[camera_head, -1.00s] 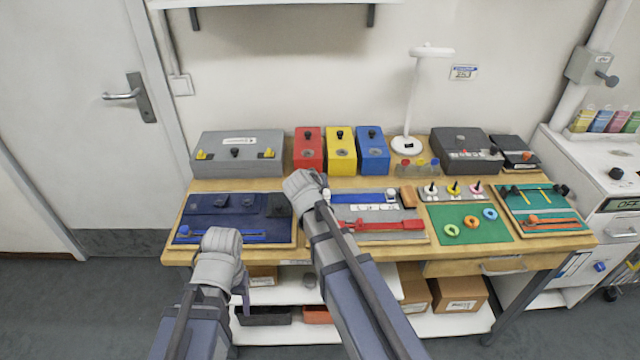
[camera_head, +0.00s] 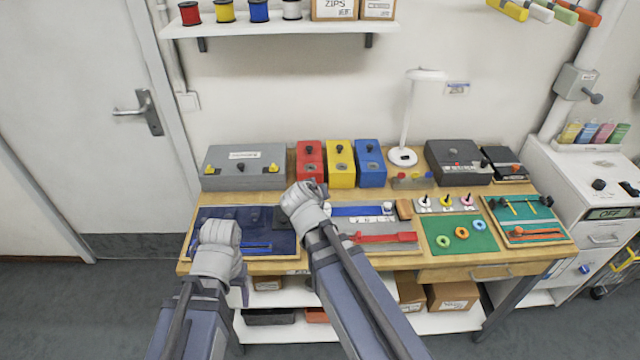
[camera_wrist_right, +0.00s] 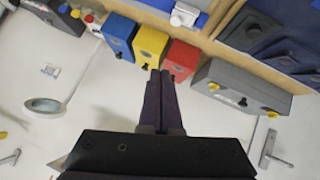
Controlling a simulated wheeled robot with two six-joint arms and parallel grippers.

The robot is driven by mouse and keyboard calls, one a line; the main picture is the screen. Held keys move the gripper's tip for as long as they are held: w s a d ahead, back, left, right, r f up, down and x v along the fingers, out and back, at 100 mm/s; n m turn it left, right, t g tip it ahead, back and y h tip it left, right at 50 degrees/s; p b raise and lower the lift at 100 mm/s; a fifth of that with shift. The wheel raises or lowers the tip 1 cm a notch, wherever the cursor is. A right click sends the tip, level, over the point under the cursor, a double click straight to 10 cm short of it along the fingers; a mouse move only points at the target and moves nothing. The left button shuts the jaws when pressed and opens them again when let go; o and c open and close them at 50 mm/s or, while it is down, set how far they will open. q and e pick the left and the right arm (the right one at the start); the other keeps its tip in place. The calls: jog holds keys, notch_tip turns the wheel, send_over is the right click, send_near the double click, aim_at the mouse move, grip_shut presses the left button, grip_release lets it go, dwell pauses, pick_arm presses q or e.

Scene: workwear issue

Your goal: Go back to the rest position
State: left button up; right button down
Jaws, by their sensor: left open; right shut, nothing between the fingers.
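My left gripper (camera_head: 242,286) is low at the left, in front of the workbench's front edge; its wrist hides most of it. It is open, and I see nothing held in it. My right arm reaches over the front of the bench, and its wrist hides its gripper in the head view. In the right wrist view my right gripper (camera_wrist_right: 160,76) shows two dark fingers side by side, shut and empty. Behind its tips are the yellow box (camera_wrist_right: 150,42) and the red box (camera_wrist_right: 181,58); I cannot tell the gap.
The wooden workbench (camera_head: 440,272) holds a grey case (camera_head: 225,178), a blue box (camera_head: 370,165), a lamp (camera_head: 403,157), a blue tray (camera_head: 210,240) and a green mat (camera_head: 485,240). A wall shelf (camera_head: 290,28) hangs above. Grey floor (camera_head: 60,310) is clear at left.

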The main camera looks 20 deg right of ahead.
jog(key=shift+s, duration=0.1)
dwell(0.4)
jog(key=s+a+f+n+g+y, duration=0.2)
jog(key=s+a+f+g, duration=0.2)
jog(key=s+a, duration=0.4)
jog(key=s+a+f+n+g+y, duration=0.2)
jog(key=s+a+f+n+g, duration=0.1)
jog(key=s+a, duration=0.5)
jog(key=s+g, duration=0.1)
jog(key=s, duration=0.2)
jog(key=shift+f+g, duration=0.4)
